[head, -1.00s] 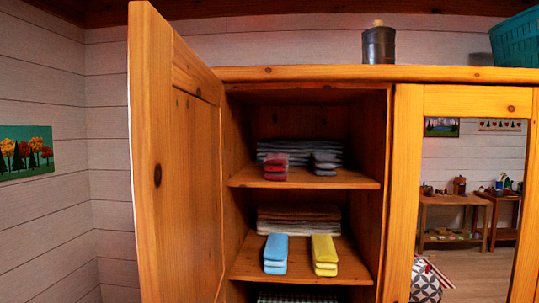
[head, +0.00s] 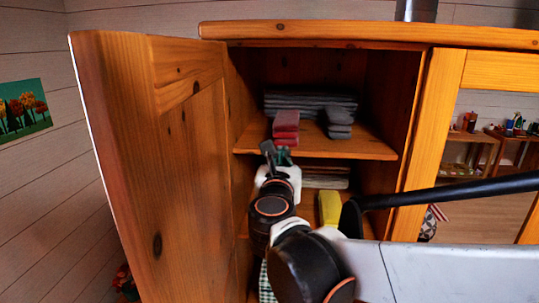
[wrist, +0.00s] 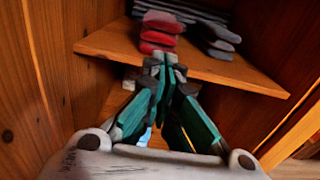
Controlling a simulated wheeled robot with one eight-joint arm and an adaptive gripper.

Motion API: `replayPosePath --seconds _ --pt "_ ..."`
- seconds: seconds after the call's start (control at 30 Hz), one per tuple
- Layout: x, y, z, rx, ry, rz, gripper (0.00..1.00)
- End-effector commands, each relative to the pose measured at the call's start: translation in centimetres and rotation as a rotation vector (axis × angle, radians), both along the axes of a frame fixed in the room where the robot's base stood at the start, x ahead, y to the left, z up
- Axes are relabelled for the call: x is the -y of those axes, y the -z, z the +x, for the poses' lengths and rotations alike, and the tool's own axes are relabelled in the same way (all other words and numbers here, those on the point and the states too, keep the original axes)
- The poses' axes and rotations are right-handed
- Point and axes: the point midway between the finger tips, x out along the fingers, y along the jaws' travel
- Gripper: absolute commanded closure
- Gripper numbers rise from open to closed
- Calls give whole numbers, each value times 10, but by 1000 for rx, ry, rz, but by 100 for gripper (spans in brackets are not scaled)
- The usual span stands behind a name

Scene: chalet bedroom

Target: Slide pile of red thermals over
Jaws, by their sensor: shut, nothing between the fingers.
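The pile of red thermals (head: 286,124) lies folded at the front left of the wardrobe's upper shelf (head: 345,145). It also shows in the wrist view (wrist: 160,32), just beyond the fingertips. My gripper (head: 272,150) is shut and empty, in front of the upper shelf's edge at the red pile. In the wrist view my gripper (wrist: 165,60) points at the pile's lower front; I cannot tell whether it touches. My gripper and arm hide part of the shelf edge and the lower shelf.
A grey pile (head: 338,121) sits to the right of the red one, with a clear gap between. Wide grey folded stacks (head: 310,103) lie behind. The open door (head: 150,150) stands at left. A yellow pile (head: 329,208) lies on the lower shelf.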

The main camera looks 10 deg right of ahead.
Motion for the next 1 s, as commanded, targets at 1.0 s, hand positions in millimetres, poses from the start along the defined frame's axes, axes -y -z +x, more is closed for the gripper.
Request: replayPosePath --seconds 1.0 --pt "35 0 109 0 0 3 100"
